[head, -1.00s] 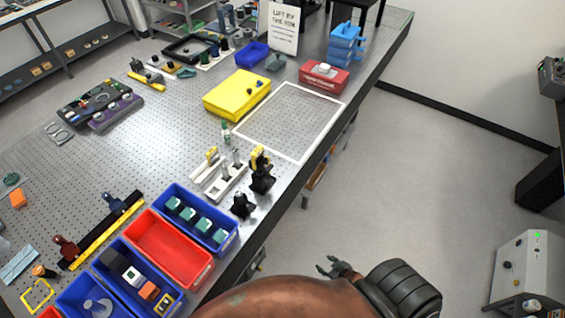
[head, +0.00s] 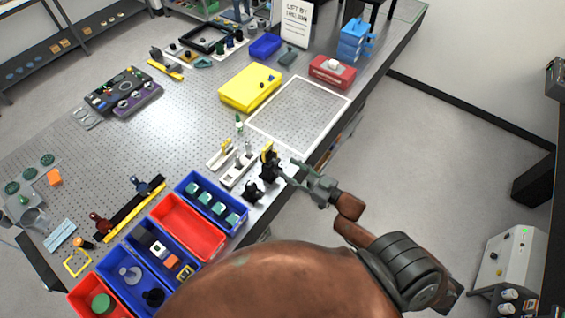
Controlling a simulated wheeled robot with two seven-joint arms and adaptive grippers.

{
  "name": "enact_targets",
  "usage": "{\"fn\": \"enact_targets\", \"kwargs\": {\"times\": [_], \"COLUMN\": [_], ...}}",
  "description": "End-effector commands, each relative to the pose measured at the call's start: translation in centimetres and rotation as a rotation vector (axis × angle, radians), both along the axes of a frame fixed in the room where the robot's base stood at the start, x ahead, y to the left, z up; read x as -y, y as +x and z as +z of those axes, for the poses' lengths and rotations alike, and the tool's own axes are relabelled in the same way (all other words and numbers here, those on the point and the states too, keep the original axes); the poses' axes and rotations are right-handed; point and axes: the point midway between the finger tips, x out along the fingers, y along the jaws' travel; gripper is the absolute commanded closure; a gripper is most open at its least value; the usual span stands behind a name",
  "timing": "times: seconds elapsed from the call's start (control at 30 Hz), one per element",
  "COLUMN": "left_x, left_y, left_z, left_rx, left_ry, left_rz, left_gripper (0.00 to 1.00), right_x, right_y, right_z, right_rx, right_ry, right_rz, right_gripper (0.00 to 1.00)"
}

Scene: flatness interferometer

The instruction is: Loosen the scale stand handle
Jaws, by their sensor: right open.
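My right gripper (head: 292,173) is open and empty. Its fingertips are beside a small black stand with a yellow upper part (head: 268,162) near the right edge of the perforated table; contact cannot be told. A second, shorter black piece (head: 253,193) stands just in front of it. A long yellow scale bar (head: 134,212) lies further left on a black strip, with a dark red knobbed piece (head: 100,221) and a dark blue one (head: 144,186) along it. I cannot tell for sure which part is the scale stand handle. My left gripper is not in view.
A white holder (head: 240,168) is left of the black stand. Blue bins (head: 236,228) and a red bin (head: 187,228) line the near edge. A yellow box (head: 250,88) and an empty white-outlined area (head: 298,112) lie beyond.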

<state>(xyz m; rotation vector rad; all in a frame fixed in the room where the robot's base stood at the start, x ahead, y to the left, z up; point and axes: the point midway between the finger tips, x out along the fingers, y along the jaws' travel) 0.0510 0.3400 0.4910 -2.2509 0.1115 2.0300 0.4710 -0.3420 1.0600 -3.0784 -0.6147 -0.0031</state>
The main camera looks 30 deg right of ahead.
Motion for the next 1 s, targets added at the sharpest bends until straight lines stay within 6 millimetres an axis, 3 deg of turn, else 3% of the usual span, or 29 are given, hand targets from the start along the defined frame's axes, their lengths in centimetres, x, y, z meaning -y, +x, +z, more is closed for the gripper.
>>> {"fn": "enact_targets", "kwargs": {"times": [0.23, 0.63, 1.0], "left_x": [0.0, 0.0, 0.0], "left_y": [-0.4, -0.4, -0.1], "left_z": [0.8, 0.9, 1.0], "left_rx": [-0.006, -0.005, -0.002], "left_ry": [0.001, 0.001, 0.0], "left_rz": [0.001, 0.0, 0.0], "left_gripper": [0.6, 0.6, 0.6], "right_x": [-1.3, -1.6, -1.6], "right_y": [3.2, 3.9, 3.9], "right_z": [0.1, 0.0, 0.0], "right_rx": [0.0, -0.001, -0.001], "right_ry": [-0.001, -0.003, -0.002], "right_rz": [0.0, -0.001, -0.001], "right_gripper": [0.56, 0.56, 0.82]}}
